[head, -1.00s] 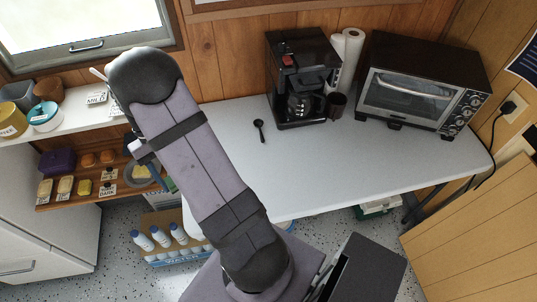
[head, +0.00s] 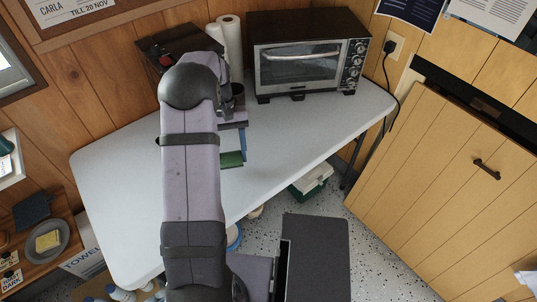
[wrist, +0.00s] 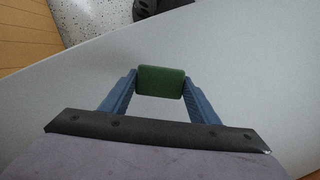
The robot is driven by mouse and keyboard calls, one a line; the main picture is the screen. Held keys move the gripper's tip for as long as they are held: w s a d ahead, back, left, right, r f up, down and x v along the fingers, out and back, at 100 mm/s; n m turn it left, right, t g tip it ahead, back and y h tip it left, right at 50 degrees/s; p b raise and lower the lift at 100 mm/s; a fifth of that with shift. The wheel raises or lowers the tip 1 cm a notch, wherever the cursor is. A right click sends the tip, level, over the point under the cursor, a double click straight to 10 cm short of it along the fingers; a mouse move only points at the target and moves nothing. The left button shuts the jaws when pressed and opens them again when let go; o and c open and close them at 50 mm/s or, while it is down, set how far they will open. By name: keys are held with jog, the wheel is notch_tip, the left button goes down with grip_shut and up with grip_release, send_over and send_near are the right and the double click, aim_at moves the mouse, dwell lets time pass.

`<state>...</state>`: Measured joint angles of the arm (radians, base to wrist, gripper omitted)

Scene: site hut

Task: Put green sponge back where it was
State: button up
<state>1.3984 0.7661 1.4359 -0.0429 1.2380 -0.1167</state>
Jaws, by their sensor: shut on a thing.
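The green sponge (wrist: 160,82) is between the two blue fingers of my gripper (wrist: 160,92) in the wrist view, and the gripper is shut on it. In the head view the green sponge (head: 231,160) shows just below my gripper (head: 239,150), over the white table (head: 300,130). I cannot tell whether the sponge touches the table top. My arm hides part of the table and most of the coffee maker.
The toaster oven (head: 305,62) stands at the table's back right, with paper rolls (head: 232,45) and the coffee maker (head: 165,45) to its left. The table's right part is clear.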

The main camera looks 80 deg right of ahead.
jog(key=s+d+n, duration=0.2)
jog(key=s+d, duration=0.2)
jog(key=s, duration=0.4)
notch_tip(320, 180, up, 4)
jog(key=n+g+h, duration=0.2)
jog(key=n+h, duration=0.2)
jog(key=n, duration=1.3)
send_over(272, 150)
jog(key=w, duration=0.1)
jog(key=shift+a+f, duration=0.2)
jog(key=shift+f, duration=4.8)
jog(key=shift+f, duration=0.1)
jog(key=o, duration=1)
jog(key=shift+h, duration=0.3)
